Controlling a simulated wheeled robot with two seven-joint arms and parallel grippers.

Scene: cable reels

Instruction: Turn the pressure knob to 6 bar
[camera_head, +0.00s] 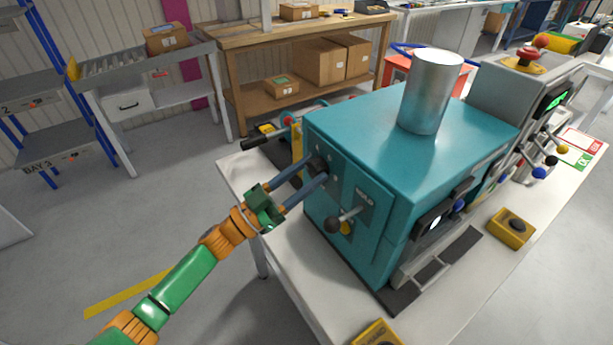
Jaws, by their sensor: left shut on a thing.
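The teal machine (450,140) stands on a white bench. On its left face is a small dark knob (318,164), mostly hidden by my fingers. I cannot read its scale or pointer setting. My left gripper (317,171) reaches in from the lower left, its two dark blue fingers shut on the knob from either side. My right gripper is not in view.
A metal cylinder (430,92) stands on top of the machine. A yellow box with a black button (511,228) lies on the bench (290,262) at right.

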